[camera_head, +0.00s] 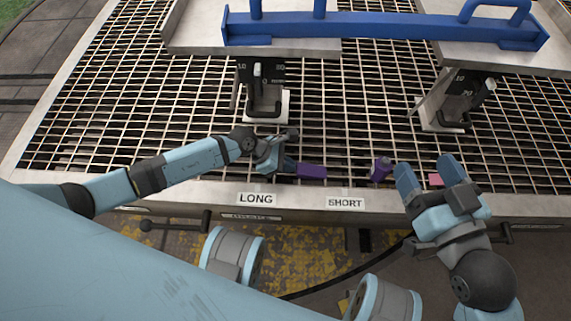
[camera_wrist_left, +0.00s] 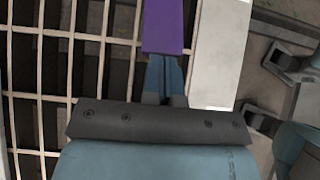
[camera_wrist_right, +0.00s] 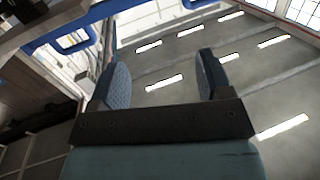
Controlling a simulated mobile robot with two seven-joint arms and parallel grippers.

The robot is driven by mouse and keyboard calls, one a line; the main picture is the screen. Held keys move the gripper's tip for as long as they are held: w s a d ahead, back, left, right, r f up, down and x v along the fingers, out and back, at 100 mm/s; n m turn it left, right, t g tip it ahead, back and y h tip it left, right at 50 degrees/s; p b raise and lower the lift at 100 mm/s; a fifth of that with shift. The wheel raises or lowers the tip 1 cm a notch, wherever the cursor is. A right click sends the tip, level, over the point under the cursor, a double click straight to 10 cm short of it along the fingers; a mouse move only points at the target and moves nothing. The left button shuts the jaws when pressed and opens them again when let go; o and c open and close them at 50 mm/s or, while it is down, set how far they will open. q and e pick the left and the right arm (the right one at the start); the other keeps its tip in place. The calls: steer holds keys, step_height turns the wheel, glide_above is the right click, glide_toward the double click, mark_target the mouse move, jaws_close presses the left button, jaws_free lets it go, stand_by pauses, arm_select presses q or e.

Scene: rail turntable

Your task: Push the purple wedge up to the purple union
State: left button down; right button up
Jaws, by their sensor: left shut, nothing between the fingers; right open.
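The purple wedge (camera_head: 311,171) lies on the grating near the front metal edge, above the LONG label. It also fills the top of the left wrist view (camera_wrist_left: 163,25). A smaller purple piece, seemingly the purple union (camera_head: 381,170), lies to its right, with a clear gap between them. My left gripper (camera_head: 290,165) is shut and empty, its tips at the wedge's left end; in the left wrist view (camera_wrist_left: 165,68) they appear to touch it. My right gripper (camera_head: 428,170) is open and empty, raised right of the union; in the right wrist view (camera_wrist_right: 165,75) only the room shows between its fingers.
A pinkish-red piece (camera_head: 436,180) shows between my right fingers, partly hidden. LONG (camera_head: 257,199) and SHORT (camera_head: 346,203) labels are on the front edge. Black brackets (camera_head: 264,90) (camera_head: 460,103) and a blue bar (camera_head: 385,25) stand behind. The grating between wedge and union is clear.

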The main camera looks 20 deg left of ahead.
mark_target(308, 170)
arm_select(q)
steer(key=shift+d, duration=0.1)
steer(key=d, duration=0.2)
steer(key=w+d+p, duration=0.1)
steer(key=shift+r, duration=0.25)
steer(key=d, duration=0.3)
steer(key=w+d+p, duration=0.1)
steer(key=d, duration=0.1)
steer(key=w+d, duration=0.1)
steer(key=d, duration=0.2)
steer(key=shift+w+d+f+p, duration=0.2)
steer(key=shift+w+d+p, duration=0.05)
steer(key=shift+d+p, duration=0.1)
steer(key=shift+d, duration=0.25)
arm_select(e)
steer(key=shift+s+a+m+g, duration=0.4)
steer(key=shift+s+m, duration=0.3)
steer(key=shift+m, duration=0.1)
steer(key=shift+w+r, duration=0.1)
steer(key=shift+r, duration=0.05)
